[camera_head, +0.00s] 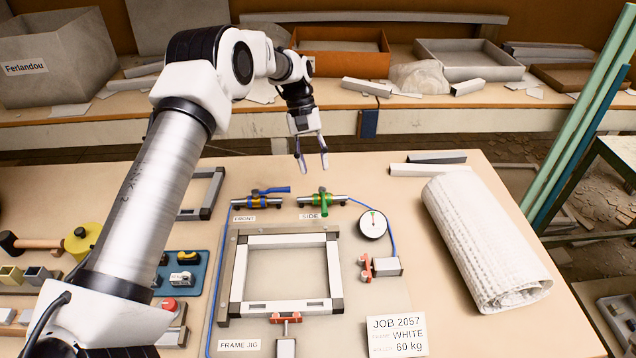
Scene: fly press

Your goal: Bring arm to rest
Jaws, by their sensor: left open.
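My left arm comes in from the lower left and reaches across the bench. Its gripper (312,160) is open, pointing down, with nothing between the fingers. It hangs above the back part of the bench, behind the valve with the green handle (322,199) labelled SIDE. My right gripper is not in view.
The frame jig holds a white and grey frame (284,240). The blue-handled FRONT valve (262,197), a gauge (373,224) and a rolled white cloth (485,240) stand around it. Green posts (585,110) rise at right. Boxes line the back shelf.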

